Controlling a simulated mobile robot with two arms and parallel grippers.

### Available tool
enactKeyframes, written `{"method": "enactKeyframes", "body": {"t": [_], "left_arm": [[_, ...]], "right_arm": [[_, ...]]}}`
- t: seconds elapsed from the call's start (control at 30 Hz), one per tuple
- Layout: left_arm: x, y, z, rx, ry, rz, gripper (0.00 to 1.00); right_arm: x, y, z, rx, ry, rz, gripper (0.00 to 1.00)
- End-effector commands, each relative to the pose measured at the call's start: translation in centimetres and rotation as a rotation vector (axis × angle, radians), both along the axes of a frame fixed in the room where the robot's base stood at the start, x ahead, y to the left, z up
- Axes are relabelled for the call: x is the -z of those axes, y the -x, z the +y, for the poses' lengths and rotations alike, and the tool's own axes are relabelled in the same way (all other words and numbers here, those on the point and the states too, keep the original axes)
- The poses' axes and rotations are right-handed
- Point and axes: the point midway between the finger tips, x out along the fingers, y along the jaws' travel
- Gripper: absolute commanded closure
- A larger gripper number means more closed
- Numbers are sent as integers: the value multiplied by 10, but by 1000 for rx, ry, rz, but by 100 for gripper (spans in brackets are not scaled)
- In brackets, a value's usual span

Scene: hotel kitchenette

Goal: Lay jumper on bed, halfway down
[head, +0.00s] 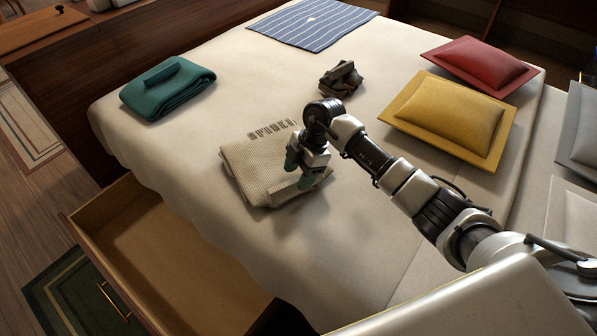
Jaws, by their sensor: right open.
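A folded beige ribbed knit, which looks like the jumper (245,165), lies on the bed (215,85), near the side with the open drawer. Dark markings like lettering run along its far edge. My right gripper (299,172) is open over the right part of the jumper, fingers pointing down. I cannot tell whether the fingertips touch the cloth. The gripper and its shadow hide part of the jumper's right side. My left gripper is out of view.
A folded teal cloth (168,88), a crumpled dark cloth (341,79) and a blue striped cloth (312,22) lie on the bed. Yellow (440,112) and red (480,65) cushions are at right. An open empty drawer (165,260) sticks out below the bed's near side.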

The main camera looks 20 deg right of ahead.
Motion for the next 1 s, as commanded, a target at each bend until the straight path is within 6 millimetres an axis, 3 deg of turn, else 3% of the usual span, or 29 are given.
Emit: {"method": "enactKeyframes", "body": {"t": [0.17,0.3,0.6,0.8,1.0], "left_arm": [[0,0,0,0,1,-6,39],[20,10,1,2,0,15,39],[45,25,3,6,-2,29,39],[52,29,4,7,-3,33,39],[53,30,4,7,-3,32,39]], "right_arm": [[-13,-2,-6,1,1,-3,43],[-40,-4,-16,2,2,-5,43],[-94,-8,-38,2,2,-3,43],[-110,-9,-45,0,1,-1,43],[-112,-9,-45,0,0,0,43]]}}
